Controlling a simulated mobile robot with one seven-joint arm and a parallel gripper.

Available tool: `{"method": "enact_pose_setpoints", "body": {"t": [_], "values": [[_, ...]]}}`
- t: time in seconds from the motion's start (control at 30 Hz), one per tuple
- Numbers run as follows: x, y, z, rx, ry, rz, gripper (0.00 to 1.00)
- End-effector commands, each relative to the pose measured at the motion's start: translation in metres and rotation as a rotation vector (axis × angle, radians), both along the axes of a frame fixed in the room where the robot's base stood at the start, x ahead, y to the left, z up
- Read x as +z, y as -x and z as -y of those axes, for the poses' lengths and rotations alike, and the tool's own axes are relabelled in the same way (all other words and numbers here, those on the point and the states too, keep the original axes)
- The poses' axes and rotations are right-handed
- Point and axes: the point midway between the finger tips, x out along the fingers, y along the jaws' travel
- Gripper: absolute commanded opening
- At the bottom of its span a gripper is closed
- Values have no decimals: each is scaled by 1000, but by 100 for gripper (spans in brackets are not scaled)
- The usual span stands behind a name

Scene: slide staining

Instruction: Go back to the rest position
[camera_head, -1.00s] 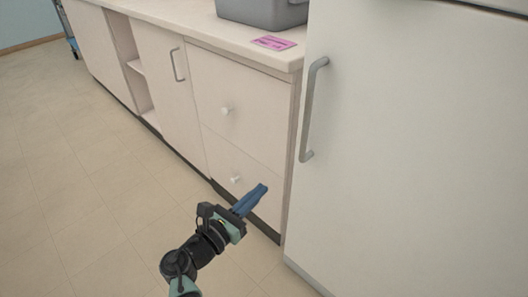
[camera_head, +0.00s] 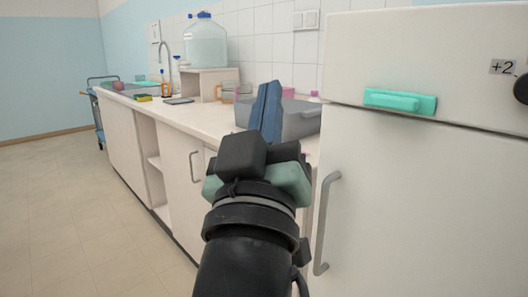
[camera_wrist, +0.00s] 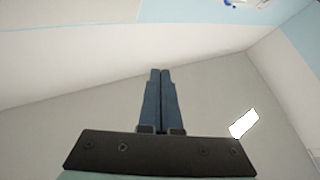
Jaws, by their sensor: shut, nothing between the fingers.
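My gripper (camera_head: 268,98) is raised in the middle of the head view, with its blue fingers pointing up. In the head view it overlaps the grey tub on the counter behind it. In the wrist view my gripper (camera_wrist: 160,72) has both fingers together with nothing between them. Beyond the fingers the wrist view shows a plain pale surface, a blue and white wall band and a bright white patch.
A white fridge (camera_head: 420,190) with a grey handle stands close on the right. The counter (camera_head: 185,113) runs along the wall with a grey tub (camera_head: 300,122), a large water bottle (camera_head: 205,42) and a tap. A blue cart (camera_head: 97,110) stands far left. The left floor is clear.

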Motion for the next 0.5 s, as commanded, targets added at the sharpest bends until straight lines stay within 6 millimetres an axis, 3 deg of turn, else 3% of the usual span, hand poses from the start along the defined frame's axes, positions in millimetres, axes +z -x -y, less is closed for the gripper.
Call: {"method": "enact_pose_setpoints", "body": {"t": [0.03,0.2,0.27,0.5], "values": [[25,27,1,75,-74,90,0],[91,112,-4,350,-270,337,0],[117,104,-5,337,-264,316,0],[187,102,-5,333,-261,312,0]]}}
